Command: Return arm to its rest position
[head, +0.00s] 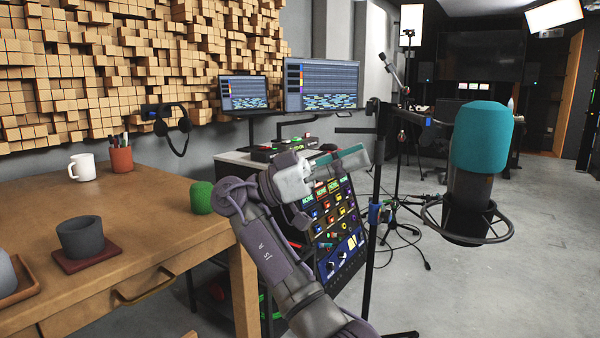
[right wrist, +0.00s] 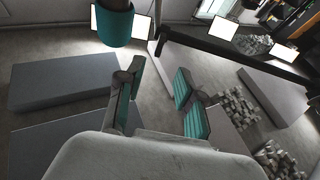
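My right arm (head: 283,265) rises from the bottom middle of the head view, bent at the wrist. My right gripper (head: 352,157) points to the right, in front of the control panel and close to the dark stand pole in the picture. In the right wrist view, the right gripper (right wrist: 158,80) has its two teal-padded fingers spread apart, with nothing between them. My left arm and left gripper are not in view.
A teal-topped microphone (head: 481,140) in a shock mount stands at right. A dark stand pole (head: 375,200) is beside the gripper. A wooden table (head: 150,220) at left bears a dark cup (head: 80,238) and a green object (head: 202,197). Grey floor (head: 480,290) at right is clear.

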